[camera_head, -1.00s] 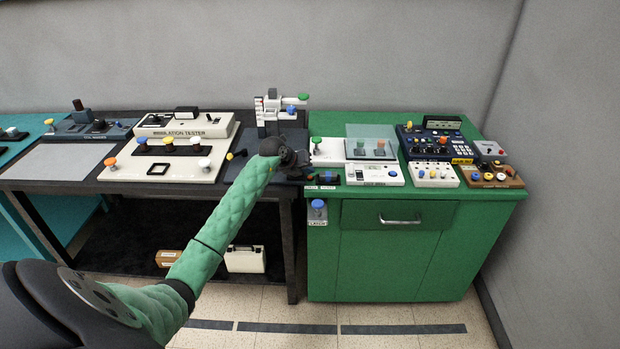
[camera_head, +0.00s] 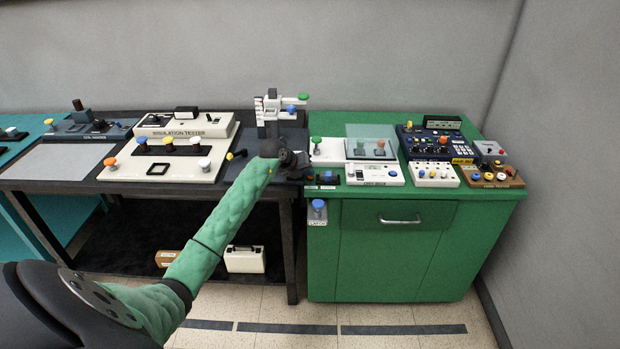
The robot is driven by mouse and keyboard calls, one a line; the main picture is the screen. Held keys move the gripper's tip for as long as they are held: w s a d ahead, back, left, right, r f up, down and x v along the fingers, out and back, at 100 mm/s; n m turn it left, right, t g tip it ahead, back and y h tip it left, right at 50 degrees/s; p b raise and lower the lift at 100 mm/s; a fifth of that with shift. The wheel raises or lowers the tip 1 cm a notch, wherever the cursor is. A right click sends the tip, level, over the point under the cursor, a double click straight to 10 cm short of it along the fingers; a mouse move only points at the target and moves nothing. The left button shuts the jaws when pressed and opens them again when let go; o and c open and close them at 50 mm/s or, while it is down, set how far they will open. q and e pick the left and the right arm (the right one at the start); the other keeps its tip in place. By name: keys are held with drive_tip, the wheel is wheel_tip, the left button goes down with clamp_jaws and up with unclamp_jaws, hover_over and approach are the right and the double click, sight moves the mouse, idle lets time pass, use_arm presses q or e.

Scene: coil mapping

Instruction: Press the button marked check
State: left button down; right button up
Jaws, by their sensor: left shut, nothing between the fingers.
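My left arm reaches in from the lower left, and its dark gripper (camera_head: 299,161) is shut and empty. It is just above the dark bench near its right end, beside the green cabinet. A small grey box with a blue button (camera_head: 318,204) is fixed to the cabinet's front left; its label is too small to read surely. Two small labels (camera_head: 320,187) sit on the cabinet's edge by a small dark device (camera_head: 324,176), right of the gripper. I cannot tell which button is marked check. My right gripper is out of view.
A clamp-like stand (camera_head: 272,108) with green and blue knobs stands behind the gripper. The green cabinet (camera_head: 380,270) holds a clear-covered box (camera_head: 372,136) and several button panels. The insulation tester (camera_head: 183,126) and a cream panel (camera_head: 125,172) are on the left.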

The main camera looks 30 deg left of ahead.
sight(307, 180)
use_arm(q)
drive_tip(key=shift+s+d+f+b, duration=0.15)
drive_tip(key=shift+f+b, duration=0.2)
drive_tip(key=shift+f, duration=0.55)
idle(0.9)
drive_tip(key=shift+r, duration=0.1)
drive_tip(key=shift+a+r+p, duration=0.2)
drive_tip(key=shift+r+p, duration=0.25)
drive_tip(key=shift+r, duration=0.1)
drive_tip(key=shift+a+r, duration=0.15)
drive_tip(key=shift+r, duration=0.2)
drive_tip(key=shift+r, duration=0.15)
drive_tip(key=shift+r+p, duration=1.4)
drive_tip(key=shift+r, duration=1.1)
